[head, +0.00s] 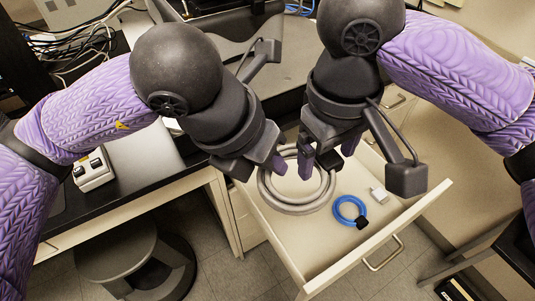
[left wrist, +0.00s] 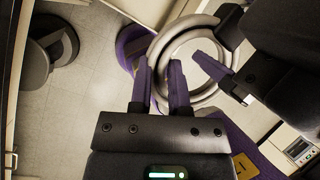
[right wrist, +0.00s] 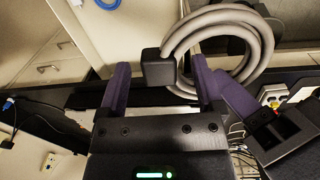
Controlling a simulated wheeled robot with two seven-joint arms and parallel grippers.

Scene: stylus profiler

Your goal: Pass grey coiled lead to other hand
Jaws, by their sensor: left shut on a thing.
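The grey coiled lead (head: 286,207) hangs as a ring above the open drawer in the head view. My left gripper (head: 277,161) is shut on the lead's coil, which also shows at its fingertips in the left wrist view (left wrist: 160,45). My right gripper (head: 329,152) is open close beside it. In the right wrist view, a black block (right wrist: 158,67) at the lead's end sits between the right gripper's spread fingers (right wrist: 162,80), with gaps on both sides. Its exact depth between the fingers is hard to tell.
The open drawer (head: 318,267) below holds a blue coiled cable (head: 340,214) and a small white connector (head: 378,194). A white switch box (head: 92,172) stands on the desk at left. A round stool (head: 125,262) is on the floor.

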